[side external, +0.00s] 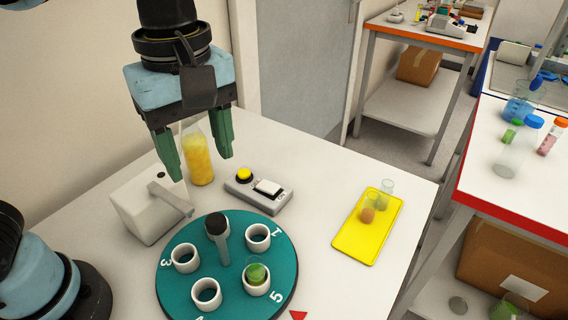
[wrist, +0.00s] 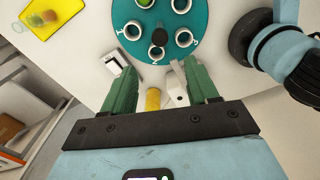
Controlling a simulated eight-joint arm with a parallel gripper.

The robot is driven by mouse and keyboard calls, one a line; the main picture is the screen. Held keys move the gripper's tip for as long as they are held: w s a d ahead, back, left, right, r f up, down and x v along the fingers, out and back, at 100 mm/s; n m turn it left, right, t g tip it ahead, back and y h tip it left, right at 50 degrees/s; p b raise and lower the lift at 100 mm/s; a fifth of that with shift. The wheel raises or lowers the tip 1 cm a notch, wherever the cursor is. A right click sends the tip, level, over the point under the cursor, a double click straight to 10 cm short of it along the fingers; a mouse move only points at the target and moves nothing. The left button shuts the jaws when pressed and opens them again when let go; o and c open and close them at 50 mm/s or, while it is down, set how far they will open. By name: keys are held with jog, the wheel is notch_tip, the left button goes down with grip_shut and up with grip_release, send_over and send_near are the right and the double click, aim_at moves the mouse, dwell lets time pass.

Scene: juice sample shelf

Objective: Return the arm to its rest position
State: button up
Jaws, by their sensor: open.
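My gripper (side external: 196,152) is open and empty, with its green fingers apart and pointing down above the back of the white table (side external: 325,185). In the wrist view my gripper (wrist: 162,88) also shows nothing held between its fingers. A glass with yellow-orange juice (side external: 200,160) stands on the table just behind the fingers. In the wrist view part of the yellow juice (wrist: 153,99) shows between the fingers, lower down. My arm's base is at the lower left in the side view.
A teal numbered turntable (side external: 180,285) carries several white cup holders, one with a green sample (side external: 256,273). A white box with a lever (side external: 140,215) stands left. A button-and-switch box (side external: 262,190) and a yellow tray (side external: 352,245) with a small glass (side external: 387,187) stand right.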

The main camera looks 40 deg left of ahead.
jog(key=w+a+f+m+t, duration=0.2)
jog(key=a+f+m, duration=0.1)
jog(key=a+m, duration=0.2)
jog(key=w+a+f+m+t, duration=0.2)
jog(key=a+f+m, duration=0.2)
jog(key=a, duration=0.1)
jog(key=w+a+f+m+t, duration=0.2)
jog(key=a+f+m+t, duration=0.1)
jog(key=a+m, duration=0.2)
jog(key=shift+a+f+m, duration=0.2)
jog(key=shift+a+m, duration=0.1)
jog(key=shift+a, duration=0.2)
dwell(0.3)
